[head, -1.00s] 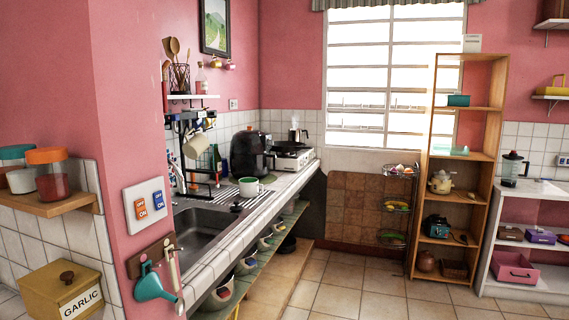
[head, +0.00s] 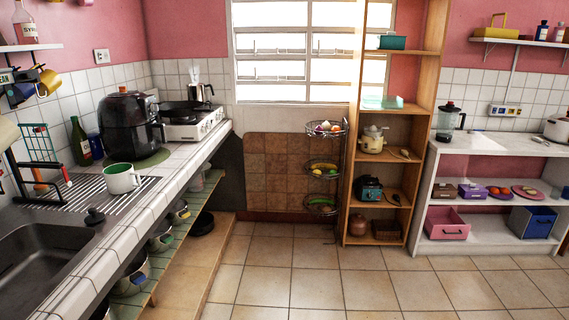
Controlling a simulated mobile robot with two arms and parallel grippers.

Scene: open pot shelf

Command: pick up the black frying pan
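A round black object that looks like a frying pan (head: 202,224) lies on the low wooden shelf under the counter, toward its far end. It is small in the head view and partly shaded, so its handle cannot be made out. Another dark, shallow pan (head: 178,109) sits on the white stove at the far end of the counter, partly hidden by the black air fryer. Neither of my grippers shows in the head view.
The tiled counter (head: 172,194) runs along the left, with several pots on the open shelf (head: 190,197) below it. A basket stand (head: 323,171) and a wooden shelf unit (head: 352,205) stand at the back. The tiled floor (head: 290,285) in front is clear.

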